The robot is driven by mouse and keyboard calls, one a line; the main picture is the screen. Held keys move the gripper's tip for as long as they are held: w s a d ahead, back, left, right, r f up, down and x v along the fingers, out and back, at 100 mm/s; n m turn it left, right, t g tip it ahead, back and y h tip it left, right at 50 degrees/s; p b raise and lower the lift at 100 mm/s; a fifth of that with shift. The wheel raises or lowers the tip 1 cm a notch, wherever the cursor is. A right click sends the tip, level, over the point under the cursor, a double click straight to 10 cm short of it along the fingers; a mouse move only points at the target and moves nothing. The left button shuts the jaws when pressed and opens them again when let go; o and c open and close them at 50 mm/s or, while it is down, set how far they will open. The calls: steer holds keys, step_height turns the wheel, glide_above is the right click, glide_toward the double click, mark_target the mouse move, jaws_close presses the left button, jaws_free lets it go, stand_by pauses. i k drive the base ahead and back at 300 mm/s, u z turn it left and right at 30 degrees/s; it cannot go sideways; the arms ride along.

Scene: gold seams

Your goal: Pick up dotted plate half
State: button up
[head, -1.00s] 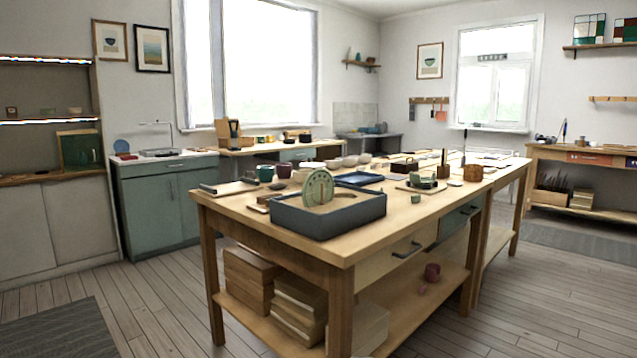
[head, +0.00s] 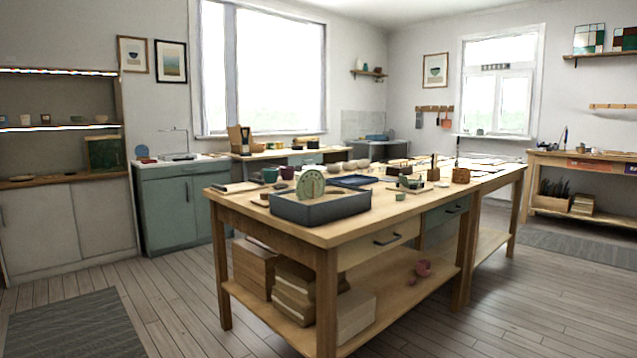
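A pale green, rounded plate piece with small dark marks (head: 311,186) stands upright in the dark grey open tray (head: 325,209) at the near end of the wooden worktable. It looks like the dotted plate half, but the marks are too small to be sure. The tray walls hide its lower edge. My gripper is not in view.
The wooden worktable (head: 285,224) carries cups, a blue tray (head: 354,181) and small tools. A green cabinet (head: 181,204) stands behind left.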

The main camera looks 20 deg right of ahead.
mark_target(305, 180)
steer(key=z, duration=0.35)
steer(key=i, duration=1.2)
steer(key=z, duration=0.2)
